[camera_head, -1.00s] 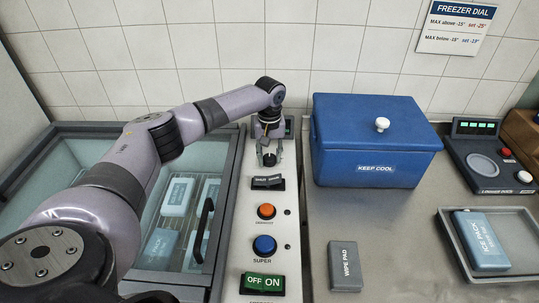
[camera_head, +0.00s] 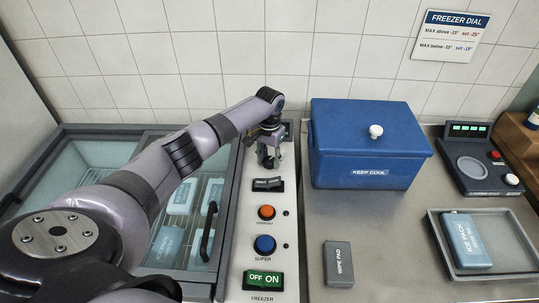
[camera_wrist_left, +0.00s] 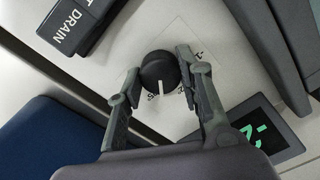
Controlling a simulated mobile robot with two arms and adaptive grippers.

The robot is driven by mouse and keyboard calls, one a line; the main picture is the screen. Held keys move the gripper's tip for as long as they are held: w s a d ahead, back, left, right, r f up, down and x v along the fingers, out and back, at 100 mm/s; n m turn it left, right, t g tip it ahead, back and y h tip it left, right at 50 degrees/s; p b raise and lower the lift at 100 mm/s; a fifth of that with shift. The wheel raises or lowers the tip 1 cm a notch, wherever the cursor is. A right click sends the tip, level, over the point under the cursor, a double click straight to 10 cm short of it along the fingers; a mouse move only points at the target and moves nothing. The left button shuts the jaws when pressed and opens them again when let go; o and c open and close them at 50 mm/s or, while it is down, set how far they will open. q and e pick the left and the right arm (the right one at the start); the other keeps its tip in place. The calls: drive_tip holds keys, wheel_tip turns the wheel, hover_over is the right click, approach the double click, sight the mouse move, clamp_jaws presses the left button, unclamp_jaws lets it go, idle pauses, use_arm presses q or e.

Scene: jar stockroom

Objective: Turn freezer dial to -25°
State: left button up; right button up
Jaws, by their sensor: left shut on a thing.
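The freezer dial (camera_wrist_left: 158,72) is a black round knob with a white pointer line on the pale control panel, seen in the left wrist view. Its pointer faces the lower edge of that picture; the scale marks are partly covered and too small to read surely. My left gripper (camera_wrist_left: 157,78) has a finger on each side of the dial and is shut on it. In the head view the left gripper (camera_head: 268,160) is at the far end of the panel and hides the dial. A green-lit display (camera_wrist_left: 258,132) is beside the dial, its digits partly cut off. My right gripper is out of view.
A drain rocker switch (camera_head: 267,184), an orange button (camera_head: 266,212), a blue button (camera_head: 264,244) and a green on/off switch (camera_head: 263,281) line the panel. A blue cooler (camera_head: 350,150) stands close on the right. A FREEZER DIAL sign (camera_head: 452,37) hangs on the wall.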

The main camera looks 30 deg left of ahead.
sight(269, 160)
use_arm(q)
drive_tip(key=shift+m+p, duration=0.35)
drive_tip(key=shift+m, duration=1.65)
drive_tip(key=o, duration=1.2)
drive_tip(key=shift+c, duration=0.2)
wheel_tip(269, 160, up, 12)
